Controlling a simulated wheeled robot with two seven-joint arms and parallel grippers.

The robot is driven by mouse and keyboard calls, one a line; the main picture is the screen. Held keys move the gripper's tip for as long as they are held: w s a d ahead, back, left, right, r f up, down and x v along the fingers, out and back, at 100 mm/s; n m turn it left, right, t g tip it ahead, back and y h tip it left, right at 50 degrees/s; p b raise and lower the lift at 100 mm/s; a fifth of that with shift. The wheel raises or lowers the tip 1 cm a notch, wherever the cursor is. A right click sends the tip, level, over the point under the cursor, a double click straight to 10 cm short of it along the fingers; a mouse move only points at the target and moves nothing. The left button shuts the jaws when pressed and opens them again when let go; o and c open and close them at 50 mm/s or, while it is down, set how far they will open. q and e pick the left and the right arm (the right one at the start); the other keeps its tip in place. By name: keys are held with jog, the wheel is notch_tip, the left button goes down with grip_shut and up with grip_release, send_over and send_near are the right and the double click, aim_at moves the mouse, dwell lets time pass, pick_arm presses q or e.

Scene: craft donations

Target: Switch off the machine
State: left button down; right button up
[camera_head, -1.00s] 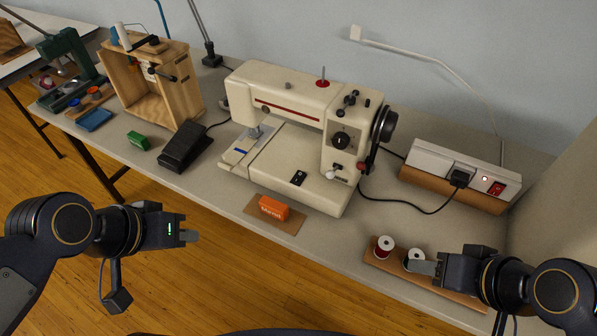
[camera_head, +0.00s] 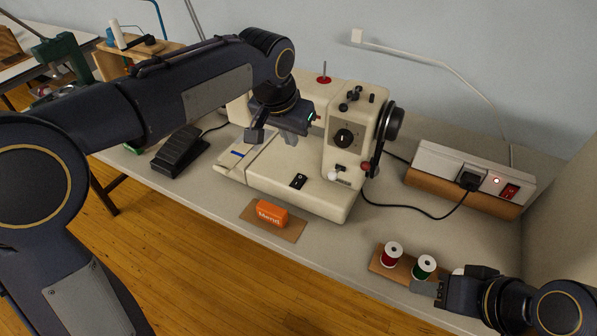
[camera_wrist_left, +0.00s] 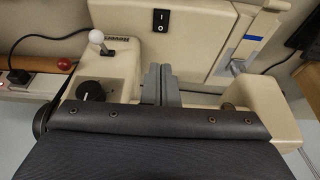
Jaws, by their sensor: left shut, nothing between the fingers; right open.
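The cream sewing machine (camera_head: 285,193) stands in the middle of the table. A small black rocker switch (camera_head: 298,181) sits on its bed; in the left wrist view the switch (camera_wrist_left: 161,20) shows I and O marks. My left gripper (camera_head: 290,138) reaches over the machine from the left, shut and empty. In the left wrist view its closed fingertips (camera_wrist_left: 161,70) are apart from the switch, below it in the picture. My left arm hides part of the machine's top. My right gripper (camera_head: 432,288) is open by the thread spools, its fingers partly unclear.
A power strip (camera_head: 440,160) with a lit light and red switch (camera_head: 510,192) stands at right, with a black plug in it. A white-knobbed lever (camera_wrist_left: 96,37) rises by the dial. A black pedal (camera_head: 178,152), orange block (camera_head: 271,212) and spools (camera_head: 392,254) lie around.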

pick_arm(q)
jog(key=shift+f, duration=0.1)
jog(key=b, duration=0.1)
send_near(297, 182)
jog(key=w+f, duration=0.1)
jog(key=w+d+f, duration=0.1)
jog(key=f, duration=0.1)
jog(key=w+f, duration=0.1)
jog(key=f, duration=0.1)
jog(key=shift+w+d, duration=0.3)
jog(key=shift+d, duration=0.05)
jog(key=shift+f, duration=0.55)
jog(key=shift+w+f, duration=0.1)
jog(key=shift+f, duration=0.15)
jog(key=shift+f+b, duration=0.15)
jog(key=shift+b, duration=0.15)
jog(key=shift+s+a, duration=0.1)
jog(key=shift+s, duration=0.25)
jog(key=shift+s+a, duration=0.2)
jog(key=shift+s, duration=0.25)
